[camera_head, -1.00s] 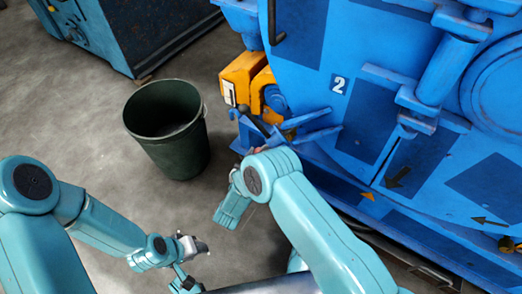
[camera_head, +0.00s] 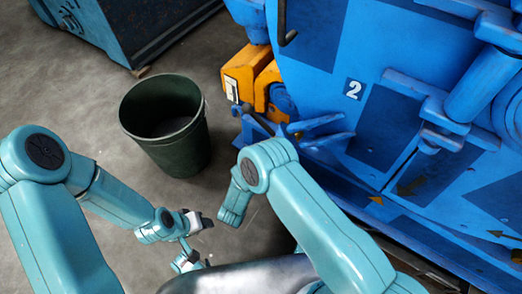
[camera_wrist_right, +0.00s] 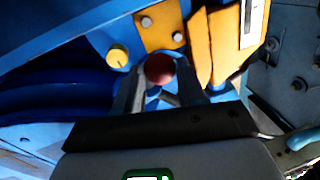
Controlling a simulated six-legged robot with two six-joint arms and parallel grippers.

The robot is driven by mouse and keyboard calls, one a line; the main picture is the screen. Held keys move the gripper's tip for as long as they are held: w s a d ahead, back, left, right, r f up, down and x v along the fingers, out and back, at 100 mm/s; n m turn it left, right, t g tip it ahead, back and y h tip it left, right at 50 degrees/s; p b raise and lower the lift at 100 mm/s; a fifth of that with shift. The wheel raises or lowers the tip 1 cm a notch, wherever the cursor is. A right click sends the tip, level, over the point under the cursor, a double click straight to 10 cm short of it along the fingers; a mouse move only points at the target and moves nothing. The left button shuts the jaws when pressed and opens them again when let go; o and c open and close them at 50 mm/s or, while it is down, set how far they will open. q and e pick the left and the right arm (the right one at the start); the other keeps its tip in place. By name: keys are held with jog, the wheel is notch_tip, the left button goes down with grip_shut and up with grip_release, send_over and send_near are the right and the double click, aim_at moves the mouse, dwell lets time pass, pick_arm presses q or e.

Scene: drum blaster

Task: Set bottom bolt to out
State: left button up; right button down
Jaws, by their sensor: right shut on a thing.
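In the right wrist view, a round red knob (camera_wrist_right: 160,68) sits between the two fingers of my right gripper (camera_wrist_right: 162,80), which is shut on it. The knob is in front of the blue machine, below an orange plate (camera_wrist_right: 160,28); whether it is the bottom bolt's handle I cannot tell for sure. In the head view my right arm hides the right gripper and the knob. My left gripper (camera_head: 200,222) hangs over the floor, apart from the machine; its jaw opening is unclear.
The blue machine (camera_head: 325,40), marked 2, fills the right side, with orange blocks (camera_head: 245,70) at its corner. A dark green bin (camera_head: 170,135) stands on the floor to the left. Another blue machine (camera_head: 125,30) is behind. A yellow knob (camera_wrist_right: 117,56) is beside the red one.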

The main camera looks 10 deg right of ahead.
jog(key=shift+w+r, duration=0.15)
jog(key=shift+w, duration=0.2)
jog(key=c, duration=0.7)
grip_release()
jog(key=shift+f, duration=0.25)
jog(key=shift+s, duration=0.1)
